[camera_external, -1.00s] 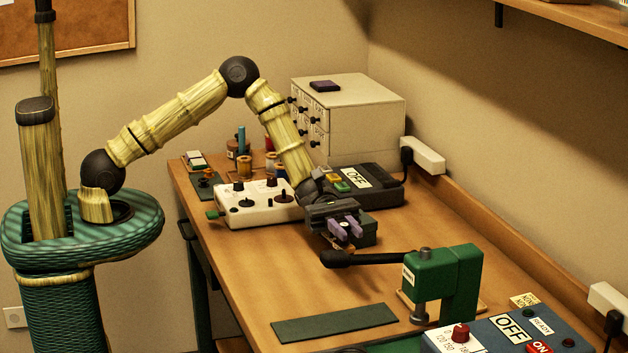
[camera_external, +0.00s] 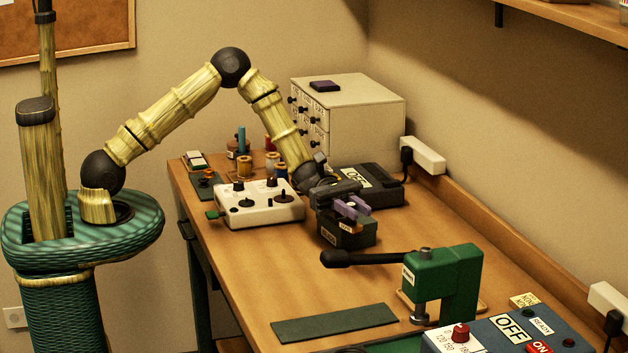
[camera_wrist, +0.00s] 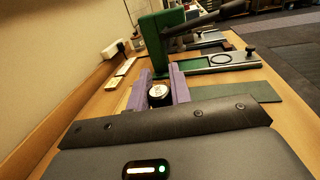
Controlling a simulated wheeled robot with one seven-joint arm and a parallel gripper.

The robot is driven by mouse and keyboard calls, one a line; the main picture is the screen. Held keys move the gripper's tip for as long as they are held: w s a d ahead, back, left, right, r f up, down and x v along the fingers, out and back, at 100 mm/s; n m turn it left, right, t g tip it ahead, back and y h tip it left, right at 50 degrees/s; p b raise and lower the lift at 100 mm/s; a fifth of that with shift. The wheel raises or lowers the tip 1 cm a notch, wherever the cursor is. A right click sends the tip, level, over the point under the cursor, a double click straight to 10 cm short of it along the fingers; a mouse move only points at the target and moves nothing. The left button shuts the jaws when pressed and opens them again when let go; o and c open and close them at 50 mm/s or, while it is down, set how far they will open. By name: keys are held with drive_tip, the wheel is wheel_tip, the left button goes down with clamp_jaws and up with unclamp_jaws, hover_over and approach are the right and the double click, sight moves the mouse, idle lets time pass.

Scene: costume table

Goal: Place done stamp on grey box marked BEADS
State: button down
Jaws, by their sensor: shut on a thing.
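My gripper (camera_external: 354,210), with purple fingers, is shut on the done stamp (camera_external: 346,227), a small piece with a pale label and some orange. In the wrist view, my gripper's fingers (camera_wrist: 159,95) stand either side of the stamp's round, dark-rimmed top (camera_wrist: 159,91) with a white label. The grey box marked BEADS (camera_external: 328,236) is dark and stands on the table directly below my gripper, its small label facing front. The stamp is at the height of the box's top; I cannot tell whether it touches it.
A green press (camera_external: 440,280) with a long black lever (camera_external: 370,259) stands in front of the box. A white control unit (camera_external: 258,208) is to the left and a black device marked OFF (camera_external: 375,188) behind. A dark green mat (camera_external: 335,323) lies on clear table at the front.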

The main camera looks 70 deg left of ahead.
drive_tip(key=w+a+r+n+t+y, duration=0.1)
drive_tip(key=w+a+r+n+t, duration=0.1)
drive_tip(key=a, duration=0.7)
drive_tip(key=w+a+r+n+t+y, duration=0.2)
drive_tip(key=w+a+t, duration=0.3)
drive_tip(key=a, duration=0.4)
drive_tip(key=shift+a+r+n+b, duration=0.35)
drive_tip(key=shift+r+n, duration=0.1)
drive_tip(key=shift+n, duration=0.15)
drive_tip(key=shift+f+p, duration=0.45)
drive_tip(key=shift+f, duration=2.65)
drive_tip(key=shift+f, duration=1.9)
